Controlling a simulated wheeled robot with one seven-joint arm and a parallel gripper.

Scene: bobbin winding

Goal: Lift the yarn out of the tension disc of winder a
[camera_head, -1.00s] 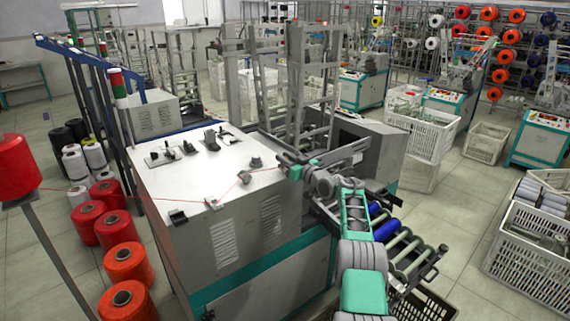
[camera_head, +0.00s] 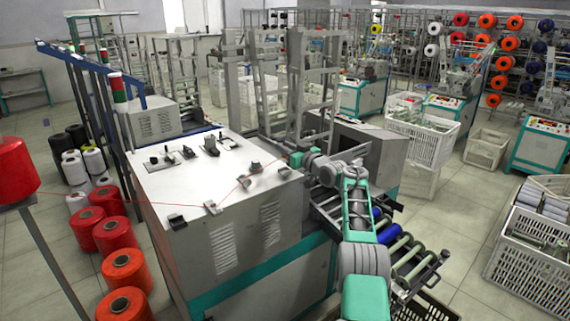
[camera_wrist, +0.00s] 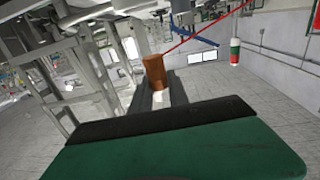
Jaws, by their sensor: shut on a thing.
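The nearest winder (camera_head: 190,187), a grey-white cabinet with a teal base band, fills the middle of the head view. Red yarn (camera_head: 100,198) runs from the red cone (camera_head: 14,168) at the far left over small metal fittings (camera_head: 212,207) on the cabinet's front edge. It bends near a small fitting (camera_head: 243,182), then rises to my gripper (camera_head: 287,159) above the right end of the top. I cannot tell which fitting is the tension disc. In the wrist view, my gripper is shut on a brown-orange cylinder (camera_wrist: 155,72), and the red yarn (camera_wrist: 205,32) runs taut from it.
Tall grey frames (camera_head: 312,85) stand behind the winder. Red and orange cones (camera_head: 122,268) stand on the floor at left. White crates (camera_head: 530,240) stand at right.

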